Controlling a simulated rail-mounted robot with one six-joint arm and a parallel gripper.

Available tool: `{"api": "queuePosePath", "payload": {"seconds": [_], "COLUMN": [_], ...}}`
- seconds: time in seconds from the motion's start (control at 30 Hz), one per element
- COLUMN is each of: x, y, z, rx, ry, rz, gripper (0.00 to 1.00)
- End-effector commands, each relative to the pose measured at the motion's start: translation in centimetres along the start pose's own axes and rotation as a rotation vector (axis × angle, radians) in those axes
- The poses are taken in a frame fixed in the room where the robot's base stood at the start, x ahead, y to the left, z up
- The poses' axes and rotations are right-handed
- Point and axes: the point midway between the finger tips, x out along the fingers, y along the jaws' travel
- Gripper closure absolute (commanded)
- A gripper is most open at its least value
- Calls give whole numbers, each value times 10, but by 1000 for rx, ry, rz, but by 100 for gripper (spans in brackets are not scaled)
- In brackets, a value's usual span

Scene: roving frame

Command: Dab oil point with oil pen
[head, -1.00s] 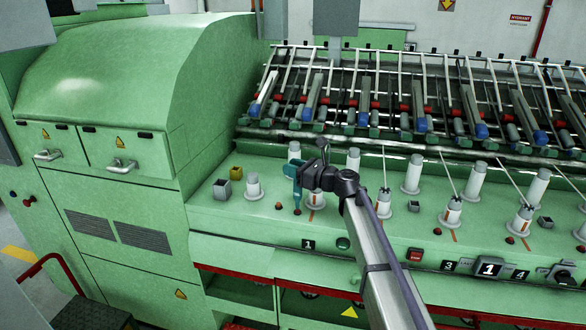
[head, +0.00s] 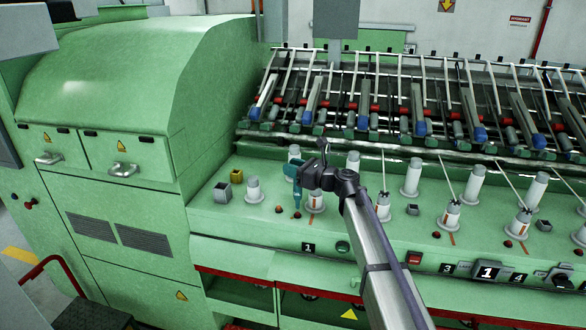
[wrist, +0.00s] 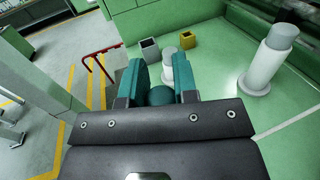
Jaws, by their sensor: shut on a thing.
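My gripper (head: 293,172) is shut on the oil pen (head: 297,197), a slim teal pen held upright with its tip down. In the wrist view the pen's round teal top (wrist: 160,95) shows between the two teal fingers. The pen tip is just above a small reddish-brown oil point (head: 296,215) on the green machine ledge, with a slight gap apparent. Another such point (head: 279,209) lies a little to the left. The wrist view does not show the pen tip; my gripper hides it.
A white spindle (head: 316,201) stands close to the right of the pen, and another (head: 254,190) to the left. A grey box (head: 222,192) and a yellow box (head: 237,176) sit on the ledge at left. Several more spindles stand to the right.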

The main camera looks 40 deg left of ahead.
Motion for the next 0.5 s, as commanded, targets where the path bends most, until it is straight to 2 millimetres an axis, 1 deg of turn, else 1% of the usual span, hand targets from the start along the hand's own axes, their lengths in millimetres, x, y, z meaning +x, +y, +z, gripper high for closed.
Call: {"api": "queuePosePath", "payload": {"seconds": [0.03,0.13,0.5], "x": [0,0,0], "y": [0,0,0], "z": [12,19,14], "rx": [0,0,0], "ry": [0,0,0], "rz": [0,0,0], "gripper": [100,100,100]}}
